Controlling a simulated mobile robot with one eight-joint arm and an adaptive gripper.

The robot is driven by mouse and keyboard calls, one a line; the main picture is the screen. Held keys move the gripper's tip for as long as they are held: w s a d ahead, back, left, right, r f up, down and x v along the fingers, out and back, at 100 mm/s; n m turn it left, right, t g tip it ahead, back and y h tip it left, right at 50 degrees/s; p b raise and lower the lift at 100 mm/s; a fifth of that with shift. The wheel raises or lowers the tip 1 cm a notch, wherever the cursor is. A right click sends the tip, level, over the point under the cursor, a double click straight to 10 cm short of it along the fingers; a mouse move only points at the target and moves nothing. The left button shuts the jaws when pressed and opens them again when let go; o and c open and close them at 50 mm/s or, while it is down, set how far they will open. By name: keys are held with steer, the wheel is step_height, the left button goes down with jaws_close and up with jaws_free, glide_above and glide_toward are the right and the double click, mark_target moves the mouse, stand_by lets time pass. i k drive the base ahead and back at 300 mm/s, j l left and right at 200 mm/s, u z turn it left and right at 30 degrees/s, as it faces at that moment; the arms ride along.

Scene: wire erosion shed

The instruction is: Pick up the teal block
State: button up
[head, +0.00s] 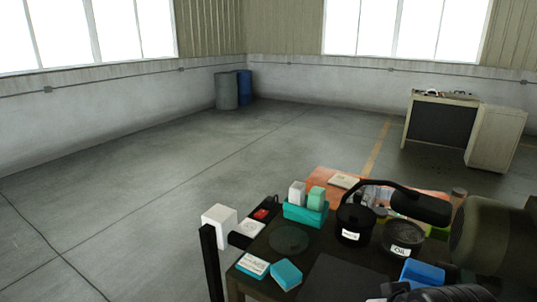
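A teal block (287,274) lies near the front left edge of the dark table (262,244), with a lighter top edge showing. A teal and white labelled box (253,265) lies just left of it. Behind them stands a teal tray (304,215) with a white block (297,193) and a mint-green block (316,198) upright in it. Dark, jointed parts at the bottom right edge look like my gripper (445,294), cut off by the frame. They are to the right of the teal block and apart from it. Their fingers cannot be made out.
Two black tubs, one labelled OIL (403,238), stand mid-table. A blue block (422,272) is at the right, near the dark parts. A white box (219,218) and a black post (211,262) are at the left. Open floor lies beyond.

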mark_target(288, 276)
steer(key=i+l+u, duration=0.2)
steer(key=u, duration=0.25)
steer(key=i+l+u, duration=0.25)
steer(key=u, duration=0.15)
